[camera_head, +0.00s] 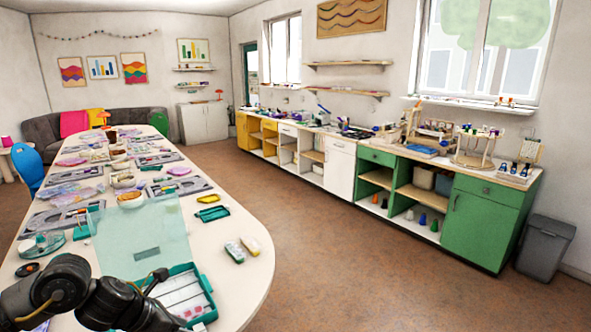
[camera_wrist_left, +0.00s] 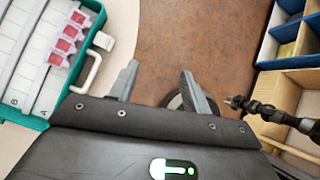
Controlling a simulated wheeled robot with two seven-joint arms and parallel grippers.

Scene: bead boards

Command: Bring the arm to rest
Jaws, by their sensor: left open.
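My left arm comes in at the bottom left of the head view, over the near end of the white table (camera_head: 235,290). Its fingertips cannot be made out there. In the left wrist view my left gripper (camera_wrist_left: 160,73) shows two grey fingers spread apart with nothing between them. The brown floor (camera_wrist_left: 165,35) is behind them. A teal-rimmed tray (camera_wrist_left: 87,73) with white lanes and several pink pieces lies to the left of the fingers, apart from them.
In the head view the teal tray (camera_head: 205,290) is close beside my arm, by a clear greenish panel (camera_head: 150,225). Two small bead boxes (camera_head: 235,252) lie near the table's right edge. The floor (camera_head: 340,260) between table and green cabinet (camera_head: 480,225) is free.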

